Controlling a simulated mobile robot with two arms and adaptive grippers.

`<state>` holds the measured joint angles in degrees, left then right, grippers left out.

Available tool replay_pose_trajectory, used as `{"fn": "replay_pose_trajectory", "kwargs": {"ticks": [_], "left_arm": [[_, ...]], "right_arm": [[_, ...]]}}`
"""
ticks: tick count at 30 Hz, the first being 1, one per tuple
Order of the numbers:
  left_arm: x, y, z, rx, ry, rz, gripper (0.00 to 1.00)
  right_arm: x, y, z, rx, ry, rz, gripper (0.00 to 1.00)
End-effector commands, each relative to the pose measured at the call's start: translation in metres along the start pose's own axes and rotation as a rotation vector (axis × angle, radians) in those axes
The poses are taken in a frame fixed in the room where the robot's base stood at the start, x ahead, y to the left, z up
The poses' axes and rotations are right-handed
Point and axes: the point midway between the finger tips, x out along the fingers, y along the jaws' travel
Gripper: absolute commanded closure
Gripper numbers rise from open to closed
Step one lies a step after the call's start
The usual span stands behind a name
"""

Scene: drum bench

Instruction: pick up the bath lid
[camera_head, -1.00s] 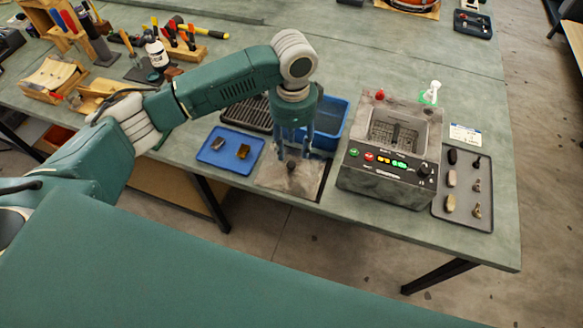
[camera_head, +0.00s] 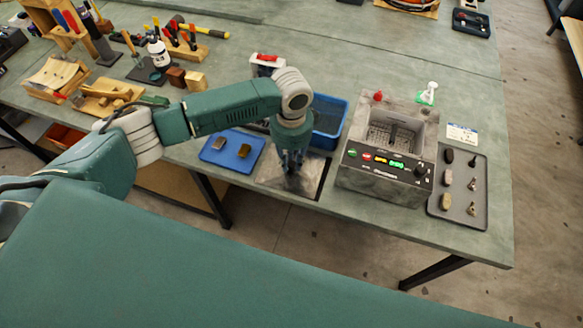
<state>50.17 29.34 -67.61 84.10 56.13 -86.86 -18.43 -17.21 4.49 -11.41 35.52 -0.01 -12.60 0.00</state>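The bath lid (camera_head: 270,176) is a flat grey plate with a dark knob, lying at the front of the bench left of the bath (camera_head: 395,136). My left gripper (camera_head: 292,168) points straight down at the middle of the lid. Its fingers look drawn together around the knob, which they hide. The lid appears to lie flat on its dark mat (camera_head: 323,180). The bath stands open, with a basket inside and lit buttons on its front. My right gripper is not in view.
A blue tray (camera_head: 217,156) with two small blocks lies left of the lid. A blue bin (camera_head: 327,124) stands behind it. A grey tray (camera_head: 479,200) of small parts lies right of the bath. Tools fill the bench's back left.

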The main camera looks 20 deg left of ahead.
Motion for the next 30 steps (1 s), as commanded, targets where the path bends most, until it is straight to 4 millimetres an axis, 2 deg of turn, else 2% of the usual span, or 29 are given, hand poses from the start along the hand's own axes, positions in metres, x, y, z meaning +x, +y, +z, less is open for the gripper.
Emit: {"fn": "replay_pose_trajectory", "kwargs": {"ticks": [1,2,11,17,23,30], "left_arm": [[0.0,0.0,0.0,0.0,0.0,0.0,0.96],[0.0,0.0,0.0,0.0,0.0,0.0,1.0],[-0.002,-0.001,-0.001,0.0,0.001,-0.001,1.0],[-0.013,-0.001,-0.001,-0.001,0.004,-0.002,1.0],[-0.049,-0.002,-0.001,0.001,0.005,-0.004,1.0],[-0.119,-0.002,-0.002,0.001,0.006,-0.006,1.0]], "right_arm": [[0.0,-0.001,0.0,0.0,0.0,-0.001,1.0],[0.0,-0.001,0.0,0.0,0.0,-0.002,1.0],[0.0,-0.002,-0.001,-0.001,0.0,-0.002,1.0],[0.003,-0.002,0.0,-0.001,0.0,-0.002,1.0],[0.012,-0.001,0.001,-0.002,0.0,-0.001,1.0],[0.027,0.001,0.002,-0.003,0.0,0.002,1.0]]}}
